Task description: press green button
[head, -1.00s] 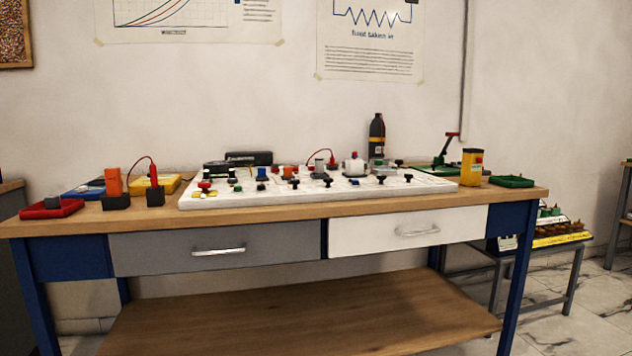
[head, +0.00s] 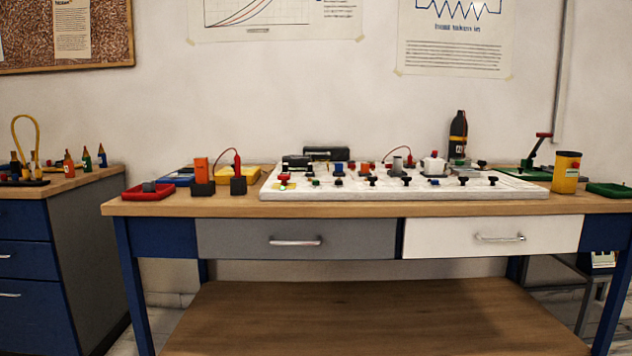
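A white board (head: 400,192) with several small knobs and buttons lies on the wooden workbench (head: 250,207). A small green piece (head: 316,183) shows near its front left part, beside a red-topped knob (head: 284,178). It is too small to tell for sure whether it is a button. My gripper is not in view.
Left of the board stand a red tray (head: 148,194), an orange block (head: 201,172) and a yellow case (head: 240,175). A dark bottle (head: 458,136) and a yellow canister (head: 566,173) stand at the right.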

